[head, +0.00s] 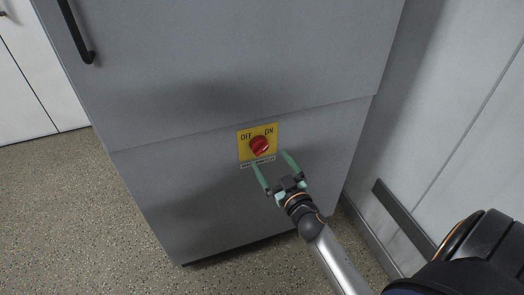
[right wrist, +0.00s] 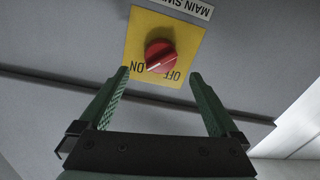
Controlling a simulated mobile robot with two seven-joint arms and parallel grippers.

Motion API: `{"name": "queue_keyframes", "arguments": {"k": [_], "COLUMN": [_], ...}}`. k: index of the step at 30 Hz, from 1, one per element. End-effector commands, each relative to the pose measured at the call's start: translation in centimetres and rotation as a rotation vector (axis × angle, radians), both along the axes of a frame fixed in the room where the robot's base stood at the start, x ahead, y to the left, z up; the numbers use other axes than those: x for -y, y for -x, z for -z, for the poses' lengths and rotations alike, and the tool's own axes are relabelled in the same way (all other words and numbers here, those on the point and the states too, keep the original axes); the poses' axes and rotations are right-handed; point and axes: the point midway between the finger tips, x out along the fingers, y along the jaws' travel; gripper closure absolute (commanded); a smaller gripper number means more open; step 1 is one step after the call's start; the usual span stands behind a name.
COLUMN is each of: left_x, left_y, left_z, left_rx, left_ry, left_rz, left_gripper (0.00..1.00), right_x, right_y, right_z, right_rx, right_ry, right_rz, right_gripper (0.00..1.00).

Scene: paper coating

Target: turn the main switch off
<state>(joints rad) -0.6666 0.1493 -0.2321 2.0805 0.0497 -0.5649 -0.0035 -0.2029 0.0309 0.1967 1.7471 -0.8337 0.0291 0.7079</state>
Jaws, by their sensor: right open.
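The main switch is a red rotary knob (head: 260,147) on a yellow plate (head: 244,152) marked OFF at left and ON at right, with a label strip below. The knob also shows in the right wrist view (right wrist: 160,56), where the picture is upside down and the white mark on the knob points toward ON. My right gripper (head: 270,159) is open, its green fingers reaching toward the plate from the lower right. In the right wrist view its fingertips (right wrist: 160,73) stand apart on either side of the knob, with nothing between them gripped. My left gripper is out of view.
The switch is on the front of a tall grey cabinet (head: 190,160) with a black handle (head: 77,32) at upper left. A pale wall with a dark rail (head: 404,219) stands close on the right. Speckled floor (head: 75,220) lies open at left.

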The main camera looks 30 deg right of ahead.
Motion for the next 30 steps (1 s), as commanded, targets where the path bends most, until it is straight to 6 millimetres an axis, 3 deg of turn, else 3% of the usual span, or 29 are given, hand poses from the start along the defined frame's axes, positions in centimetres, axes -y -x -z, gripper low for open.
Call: {"name": "queue_keyframes", "arguments": {"k": [3, 9, 23, 30], "left_x": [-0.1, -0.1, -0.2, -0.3], "left_y": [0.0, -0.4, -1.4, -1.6], "left_z": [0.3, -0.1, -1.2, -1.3], "left_rx": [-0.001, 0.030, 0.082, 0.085], "left_ry": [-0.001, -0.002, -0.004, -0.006], "left_rz": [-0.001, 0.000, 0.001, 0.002], "left_gripper": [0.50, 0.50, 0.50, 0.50], "right_x": [0.4, 0.9, 1.0, 1.0], "right_y": [-2.4, -5.0, -6.1, -6.1], "right_z": [0.0, 0.1, 0.0, 0.0], "right_rx": [0.001, 0.000, -0.001, -0.001], "right_ry": [0.003, 0.002, 0.001, 0.001], "right_rz": [0.000, 0.000, 0.000, 0.000], "right_gripper": [0.03, 0.03, 0.03, 0.29]}}
